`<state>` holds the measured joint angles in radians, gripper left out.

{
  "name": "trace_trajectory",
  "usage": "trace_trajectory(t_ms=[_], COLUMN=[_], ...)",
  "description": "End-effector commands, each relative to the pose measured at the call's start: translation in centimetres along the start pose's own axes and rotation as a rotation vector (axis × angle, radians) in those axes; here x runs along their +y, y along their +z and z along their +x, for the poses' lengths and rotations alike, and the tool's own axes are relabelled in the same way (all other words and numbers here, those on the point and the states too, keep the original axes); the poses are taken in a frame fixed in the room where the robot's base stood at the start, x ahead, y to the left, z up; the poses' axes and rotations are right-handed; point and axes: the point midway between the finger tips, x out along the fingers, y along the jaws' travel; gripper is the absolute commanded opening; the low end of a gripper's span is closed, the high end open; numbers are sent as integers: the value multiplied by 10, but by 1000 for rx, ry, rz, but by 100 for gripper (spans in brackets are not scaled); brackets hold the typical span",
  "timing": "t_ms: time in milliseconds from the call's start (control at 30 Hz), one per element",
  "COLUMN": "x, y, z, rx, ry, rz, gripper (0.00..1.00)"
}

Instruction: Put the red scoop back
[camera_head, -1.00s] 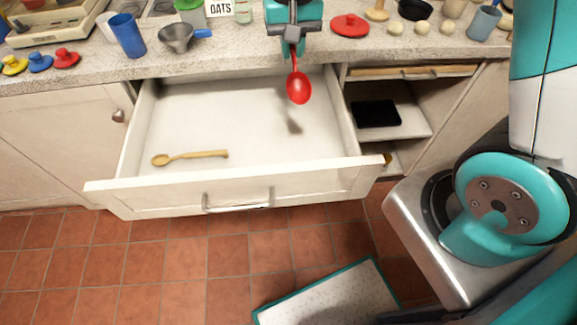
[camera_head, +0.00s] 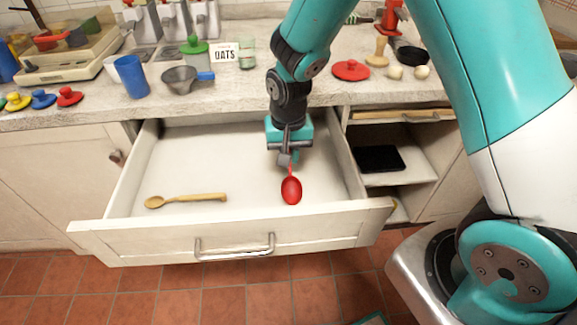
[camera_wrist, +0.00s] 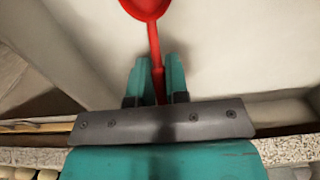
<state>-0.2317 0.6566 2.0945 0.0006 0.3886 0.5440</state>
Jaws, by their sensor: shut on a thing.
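The red scoop (camera_head: 291,190) is in my gripper (camera_head: 287,160), over the right part of the open drawer (camera_head: 240,150). My gripper points down and is shut on the scoop's handle, with the bowl toward the drawer front. In the wrist view the red scoop (camera_wrist: 147,6) extends from between the teal fingers of my gripper (camera_wrist: 157,80), its bowl cut off by the top edge. I cannot tell whether the scoop touches the drawer floor.
A wooden spoon (camera_head: 185,200) lies at the drawer's front left. The drawer's middle is clear. An open shelf with a black item (camera_head: 379,158) is at right.

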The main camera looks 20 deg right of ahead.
Motion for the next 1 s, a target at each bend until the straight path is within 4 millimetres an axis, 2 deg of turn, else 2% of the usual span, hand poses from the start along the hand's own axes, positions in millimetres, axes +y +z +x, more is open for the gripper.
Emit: trace_trajectory(t_ms=[133,367,700,733,833,1000], x=[0,0,0,0,0,0], y=[0,0,0,0,0,0], z=[10,41,45,45,44,44], rx=[0,-1,1,1,1,1], ry=[0,0,-1,-1,-1,-1], rz=[0,0,0,0,0,0], gripper=[0,0,0,17,40,40])
